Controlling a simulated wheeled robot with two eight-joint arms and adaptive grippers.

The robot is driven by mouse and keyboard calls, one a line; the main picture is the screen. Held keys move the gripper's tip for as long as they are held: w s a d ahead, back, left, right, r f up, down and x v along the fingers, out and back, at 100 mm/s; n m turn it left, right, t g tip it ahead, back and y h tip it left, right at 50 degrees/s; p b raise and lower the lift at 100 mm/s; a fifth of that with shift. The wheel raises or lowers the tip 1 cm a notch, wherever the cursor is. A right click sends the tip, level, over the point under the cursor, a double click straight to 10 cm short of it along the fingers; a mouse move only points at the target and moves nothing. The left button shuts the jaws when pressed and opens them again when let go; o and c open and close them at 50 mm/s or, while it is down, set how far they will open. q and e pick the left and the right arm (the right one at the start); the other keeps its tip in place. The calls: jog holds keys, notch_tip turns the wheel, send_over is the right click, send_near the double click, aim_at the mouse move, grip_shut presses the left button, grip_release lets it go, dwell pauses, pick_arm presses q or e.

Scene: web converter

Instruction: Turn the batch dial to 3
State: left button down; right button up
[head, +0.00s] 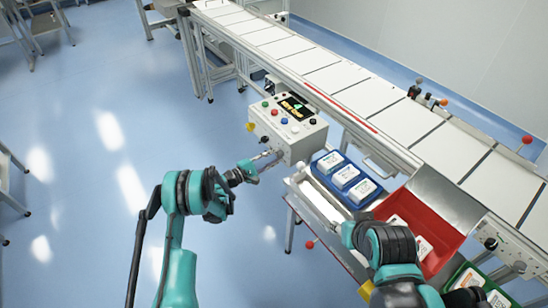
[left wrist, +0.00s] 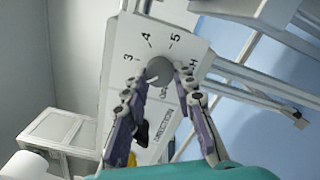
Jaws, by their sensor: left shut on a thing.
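The batch dial (left wrist: 159,70) is a round grey knob on the pale face of the control box (head: 287,128). The numbers 3, 4 and 5 are printed around it in the left wrist view. My left gripper (head: 266,160) reaches the box's near side, and its two fingers close on opposite sides of the dial. I cannot make out which number the dial's pointer faces. In the head view the dial is too small and covered to tell. My right gripper (head: 350,234) is beside the red tray, and its fingers are too unclear to read.
The box's top has coloured buttons and a small lit display (head: 294,106). A black knob (left wrist: 142,132) sits near the DIRECTION label. A blue tray (head: 343,180) with white packs and a red tray (head: 440,218) stand to the right. A conveyor (head: 330,75) runs behind. Open floor lies left.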

pick_arm(q)
jog(key=m, duration=0.4)
jog(key=shift+m, duration=0.3)
jog(key=m, duration=0.4)
jog(key=shift+r, duration=0.1)
dwell(0.4)
jog(key=c, duration=1.2)
grip_release()
jog(key=v, duration=1.2)
